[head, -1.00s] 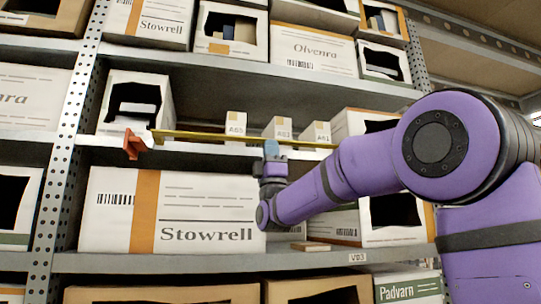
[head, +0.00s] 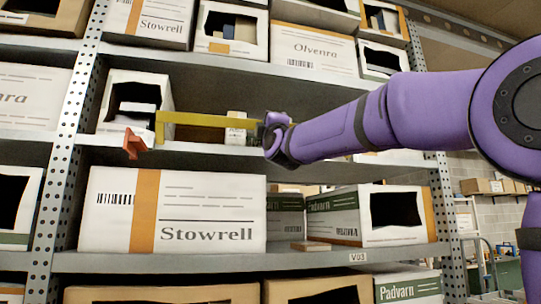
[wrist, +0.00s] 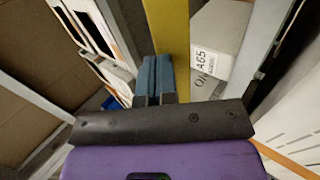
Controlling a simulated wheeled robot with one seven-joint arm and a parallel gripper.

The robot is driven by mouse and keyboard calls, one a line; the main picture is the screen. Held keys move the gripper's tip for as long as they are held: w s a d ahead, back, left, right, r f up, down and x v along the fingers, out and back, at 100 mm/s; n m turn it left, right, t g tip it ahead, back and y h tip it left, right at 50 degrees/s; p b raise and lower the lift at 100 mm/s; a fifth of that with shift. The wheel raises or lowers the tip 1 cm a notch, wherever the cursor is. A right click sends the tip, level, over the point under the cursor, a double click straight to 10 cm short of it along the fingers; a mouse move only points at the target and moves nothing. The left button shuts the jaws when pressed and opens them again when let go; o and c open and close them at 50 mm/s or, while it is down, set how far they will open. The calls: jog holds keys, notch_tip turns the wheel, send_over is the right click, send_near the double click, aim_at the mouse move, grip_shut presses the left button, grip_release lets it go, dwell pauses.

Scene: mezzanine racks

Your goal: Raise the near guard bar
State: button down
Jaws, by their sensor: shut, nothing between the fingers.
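The yellow guard bar (head: 200,119) runs across the front of the middle shelf, its left end above and just right of the orange bracket (head: 133,143) and apart from it. Its right part is hidden by my gripper and arm. My gripper (head: 275,120) is at the bar's right visible part in the head view. In the wrist view the blue fingers (wrist: 155,80) are shut with nothing between them. They lie right against or very close to the yellow bar (wrist: 168,30); I cannot tell whether they touch.
A small white box (head: 236,130) stands behind the bar; its A65 label (wrist: 208,62) shows in the wrist view. A large Stowrell box (head: 170,212) sits on the shelf below. A perforated upright (head: 68,150) stands at the left. Open room shows right of the rack.

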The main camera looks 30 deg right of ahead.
jog(key=shift+w+d+r+g+y, duration=0.15)
jog(key=shift+w+d+r+g, duration=0.05)
jog(key=shift+w+r+g, duration=0.55)
jog(key=shift+w+d+r+g+y, duration=0.2)
jog(key=shift+w+r+g, duration=0.35)
jog(key=shift+w+r, duration=0.35)
jog(key=shift+x, duration=0.95)
